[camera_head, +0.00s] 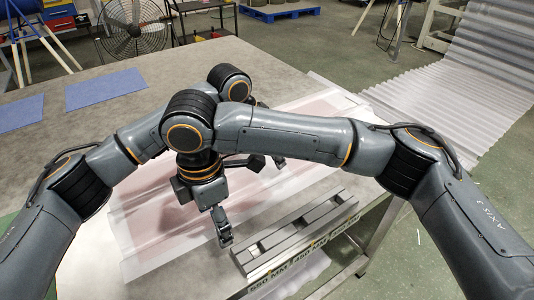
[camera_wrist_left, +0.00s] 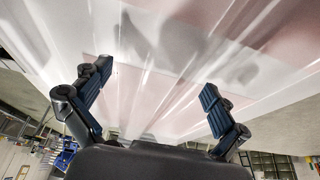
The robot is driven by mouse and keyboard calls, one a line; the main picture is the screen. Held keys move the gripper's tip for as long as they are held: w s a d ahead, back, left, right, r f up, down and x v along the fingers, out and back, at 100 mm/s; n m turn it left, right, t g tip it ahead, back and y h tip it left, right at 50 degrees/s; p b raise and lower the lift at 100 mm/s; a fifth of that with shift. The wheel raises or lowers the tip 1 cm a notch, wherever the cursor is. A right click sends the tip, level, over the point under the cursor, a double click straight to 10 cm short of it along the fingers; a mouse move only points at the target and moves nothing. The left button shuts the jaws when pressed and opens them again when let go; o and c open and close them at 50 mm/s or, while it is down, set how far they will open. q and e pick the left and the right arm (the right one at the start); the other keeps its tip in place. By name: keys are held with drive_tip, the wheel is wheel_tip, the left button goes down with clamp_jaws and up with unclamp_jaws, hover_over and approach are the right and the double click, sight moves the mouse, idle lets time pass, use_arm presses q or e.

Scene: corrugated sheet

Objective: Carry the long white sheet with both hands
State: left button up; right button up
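The long white sheet (camera_head: 150,235), thin and translucent with a pinkish area showing, lies across the grey table under both arms. It also fills the upper part of the left wrist view (camera_wrist_left: 150,50), with ridges and glare. My right gripper (camera_head: 225,240) points down over the sheet near the table's front edge; I see it nearly edge-on, so its opening is unclear. My left gripper (camera_head: 262,164) is farther back over the sheet, partly hidden behind my right arm. In the left wrist view, the left gripper (camera_wrist_left: 155,90) has its fingers wide apart with nothing gripped between them.
A grey slotted fixture (camera_head: 295,233) with size markings stands at the table's front edge. Corrugated sheets (camera_head: 460,75) lie at the right. Two blue mats (camera_head: 105,88) lie at the left of the table (camera_head: 180,68). A fan (camera_head: 130,25) stands behind.

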use_arm(q)
drive_tip(key=c, duration=1.6)
use_arm(e)
drive_tip(key=c, duration=1.5)
use_arm(q)
drive_tip(key=shift+r, duration=0.15)
use_arm(e)
drive_tip(key=shift+r, duration=0.15)
